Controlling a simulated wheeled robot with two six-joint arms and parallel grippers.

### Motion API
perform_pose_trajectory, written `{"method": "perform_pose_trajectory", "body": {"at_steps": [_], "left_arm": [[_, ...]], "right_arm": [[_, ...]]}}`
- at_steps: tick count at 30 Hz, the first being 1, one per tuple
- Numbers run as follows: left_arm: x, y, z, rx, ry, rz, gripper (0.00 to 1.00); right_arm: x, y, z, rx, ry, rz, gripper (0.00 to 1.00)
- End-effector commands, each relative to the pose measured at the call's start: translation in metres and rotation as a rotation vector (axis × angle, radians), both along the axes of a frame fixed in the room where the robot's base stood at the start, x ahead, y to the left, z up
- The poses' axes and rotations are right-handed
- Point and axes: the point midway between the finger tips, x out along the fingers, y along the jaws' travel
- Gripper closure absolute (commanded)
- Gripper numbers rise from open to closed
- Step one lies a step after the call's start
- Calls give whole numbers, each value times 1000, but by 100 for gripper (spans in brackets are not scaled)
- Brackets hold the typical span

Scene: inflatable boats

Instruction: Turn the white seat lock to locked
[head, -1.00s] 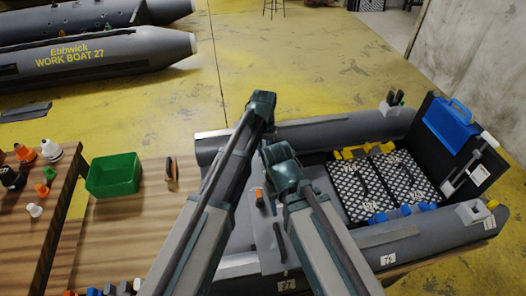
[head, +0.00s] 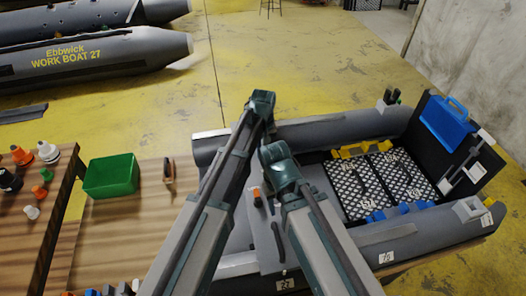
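The grey inflatable boat (head: 330,130) lies to the right, with a flat grey seat-like panel (head: 265,245) across its near left part. A dark bar lies on the panel, and a small orange-tipped part (head: 256,193) stands near its upper left. I cannot make out a white seat lock; my arms cover part of this area. Both my arms rise from the bottom and bend over the boat's left end. Neither gripper can be seen.
Two black-and-white patterned panels (head: 405,178) lie inside the boat, with yellow and blue parts around them. A blue case (head: 447,122) is on the dark end board. A green bin (head: 111,176) stands on the wooden table (head: 130,235) at left.

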Motion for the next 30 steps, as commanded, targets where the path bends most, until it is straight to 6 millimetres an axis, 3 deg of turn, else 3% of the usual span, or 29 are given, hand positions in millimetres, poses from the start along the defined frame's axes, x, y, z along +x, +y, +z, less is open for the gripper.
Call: {"method": "perform_pose_trajectory", "body": {"at_steps": [13,14,18,30], "left_arm": [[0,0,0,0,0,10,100],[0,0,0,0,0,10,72],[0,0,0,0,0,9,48],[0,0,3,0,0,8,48]], "right_arm": [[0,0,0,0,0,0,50],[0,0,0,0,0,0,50],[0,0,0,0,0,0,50],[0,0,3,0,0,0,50]]}}
